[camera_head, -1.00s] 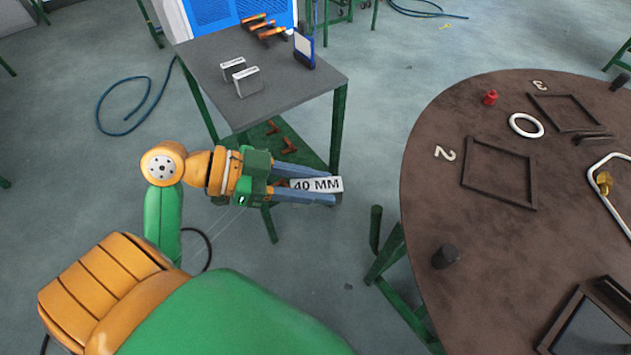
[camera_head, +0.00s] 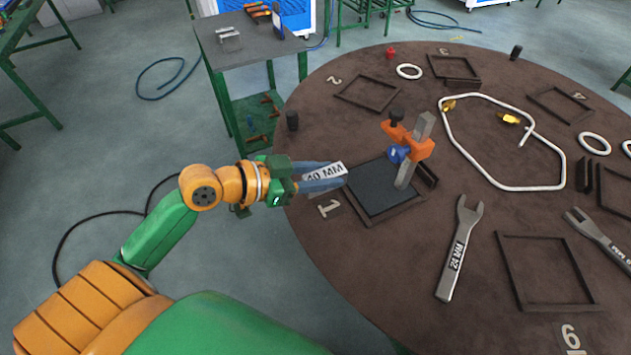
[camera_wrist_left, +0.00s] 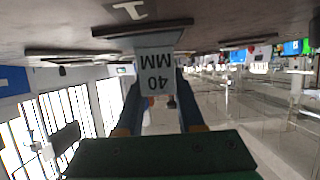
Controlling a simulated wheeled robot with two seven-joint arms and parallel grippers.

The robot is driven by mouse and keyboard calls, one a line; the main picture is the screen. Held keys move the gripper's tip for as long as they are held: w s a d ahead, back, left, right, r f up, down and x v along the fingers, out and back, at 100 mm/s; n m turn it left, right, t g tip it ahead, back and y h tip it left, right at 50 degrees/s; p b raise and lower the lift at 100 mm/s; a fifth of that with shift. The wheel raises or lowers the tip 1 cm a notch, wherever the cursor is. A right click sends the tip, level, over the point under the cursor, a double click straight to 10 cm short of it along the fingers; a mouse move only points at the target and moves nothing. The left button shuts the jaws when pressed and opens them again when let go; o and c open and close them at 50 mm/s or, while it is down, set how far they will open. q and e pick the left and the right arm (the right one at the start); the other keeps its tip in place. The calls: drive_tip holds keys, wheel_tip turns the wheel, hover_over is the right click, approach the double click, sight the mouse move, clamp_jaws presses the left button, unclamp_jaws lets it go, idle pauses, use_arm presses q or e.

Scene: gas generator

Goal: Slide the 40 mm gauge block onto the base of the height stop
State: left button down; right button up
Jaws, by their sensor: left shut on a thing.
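The 40 mm gauge block (camera_head: 325,173) is a pale block with "40 MM" in dark letters. My left gripper (camera_head: 322,178) is shut on it, at the left edge of the round table. In the left wrist view the block (camera_wrist_left: 157,72) sits between the two fingers, its label upside down. The height stop has a dark flat base (camera_head: 378,188) inside a frame near the "1" mark, and a grey upright post (camera_head: 412,150) with an orange clamp (camera_head: 408,140) and a blue knob. The block is just left of the base. Whether they touch cannot be told. My right gripper is not in view.
On the brown round table (camera_head: 465,220) lie a 24 mm wrench (camera_head: 459,250), a bent white tube (camera_head: 553,165), empty dark frames and white rings. A small black cylinder (camera_head: 292,120) stands near the left edge. A grey side table (camera_head: 240,52) stands behind.

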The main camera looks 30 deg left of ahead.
sight(367, 174)
use_arm(q)
drive_tip(key=shift+w+f, duration=0.1)
drive_tip(key=shift+w, duration=0.05)
drive_tip(key=shift+w+a+f, duration=0.1)
drive_tip(key=shift+a, duration=0.15)
drive_tip(key=shift+w+a+f, duration=0.1)
drive_tip(key=shift+w+a, duration=0.1)
drive_tip(key=shift+a, duration=0.1)
drive_tip(key=shift+w+d+f, duration=0.15)
drive_tip(key=shift+w+d, duration=0.05)
drive_tip(key=shift+d, duration=0.05)
drive_tip(key=b+x, duration=0.1)
drive_tip(key=x, duration=0.2)
drive_tip(key=shift+w+d+f, duration=0.1)
drive_tip(key=shift+d+f, duration=0.1)
drive_tip(key=shift+f, duration=0.1)
drive_tip(key=w+d, duration=0.1)
drive_tip(key=w, duration=0.1)
drive_tip(key=w+d, duration=0.1)
drive_tip(key=d, duration=0.1)
drive_tip(key=w+d, duration=0.1)
drive_tip(key=w, duration=0.1)
drive_tip(key=shift+w+d+f+p, duration=0.1)
drive_tip(key=shift+w+d+p, duration=0.15)
drive_tip(key=shift+w+p, duration=0.15)
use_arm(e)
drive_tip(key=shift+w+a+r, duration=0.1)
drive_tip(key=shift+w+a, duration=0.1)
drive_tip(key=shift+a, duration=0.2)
